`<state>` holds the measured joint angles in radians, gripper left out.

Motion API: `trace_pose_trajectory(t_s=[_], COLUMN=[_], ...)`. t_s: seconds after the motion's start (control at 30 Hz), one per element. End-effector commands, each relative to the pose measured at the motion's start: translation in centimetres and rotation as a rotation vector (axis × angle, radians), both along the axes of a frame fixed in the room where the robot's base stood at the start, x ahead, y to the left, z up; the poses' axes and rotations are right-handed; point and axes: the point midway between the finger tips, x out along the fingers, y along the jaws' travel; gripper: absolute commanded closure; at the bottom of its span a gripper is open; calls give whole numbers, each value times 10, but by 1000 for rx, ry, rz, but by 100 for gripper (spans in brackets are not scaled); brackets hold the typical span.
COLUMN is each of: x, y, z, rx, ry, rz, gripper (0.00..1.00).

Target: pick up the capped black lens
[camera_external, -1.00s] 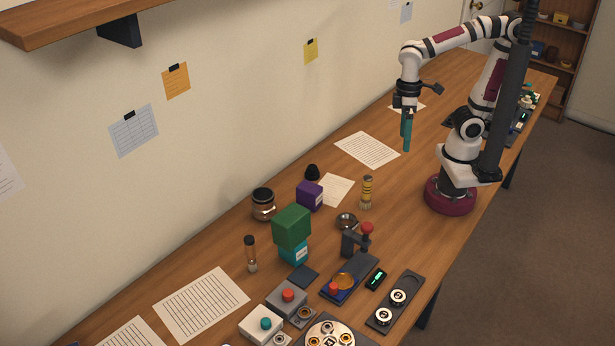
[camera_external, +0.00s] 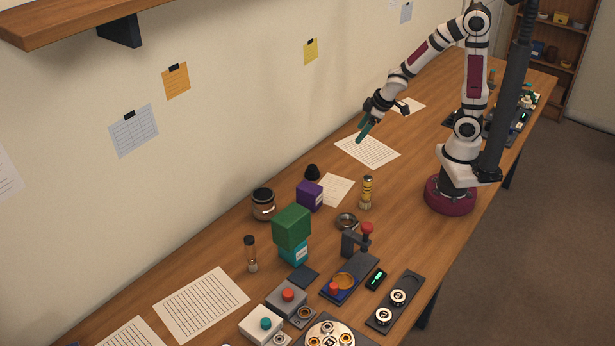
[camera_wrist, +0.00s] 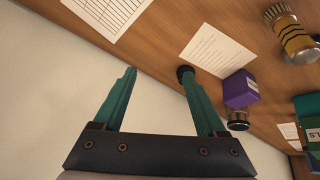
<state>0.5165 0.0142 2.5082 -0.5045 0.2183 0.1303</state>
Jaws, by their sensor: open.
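A dark cylinder (camera_external: 263,204) with a black top and a lighter band stands near the wall; it shows partly behind the purple box in the wrist view (camera_wrist: 238,121). A small black domed object (camera_external: 312,172) stands behind the purple box; it also shows by the right fingertip in the wrist view (camera_wrist: 184,71). I cannot tell for sure which of the two is the capped black lens. My gripper (camera_external: 361,140) is open and empty, its teal fingers tilted above the table, apart from both. The fingers also show in the wrist view (camera_wrist: 157,72).
A purple box (camera_external: 309,196) stands close to both dark objects. A green block (camera_external: 291,227) on a teal container and a yellow-banded cylinder (camera_external: 366,191) are nearby. Paper sheets (camera_external: 367,150) lie flat. Trays and button boxes (camera_external: 287,299) crowd the front.

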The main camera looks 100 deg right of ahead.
Motion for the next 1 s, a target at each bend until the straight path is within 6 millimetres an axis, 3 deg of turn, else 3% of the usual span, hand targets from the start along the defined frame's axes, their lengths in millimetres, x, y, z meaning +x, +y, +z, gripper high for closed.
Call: trace_pose_trajectory(t_s=[0.03,0.1,0.17,0.27,0.4,0.5,0.8,1.0], x=[8,22,28,28,21,23,96,119], y=[-26,-50,-56,-48,-30,-23,-12,-9], z=[-21,-47,-66,-80,-76,-74,-104,-115], rx=[-22,-33,-11,45,98,108,106,105], ry=[-40,-152,-267,-480,-707,-773,-779,-777], rz=[56,177,273,390,467,488,497,493], gripper=[26,26,26,26,26,26,26,26])
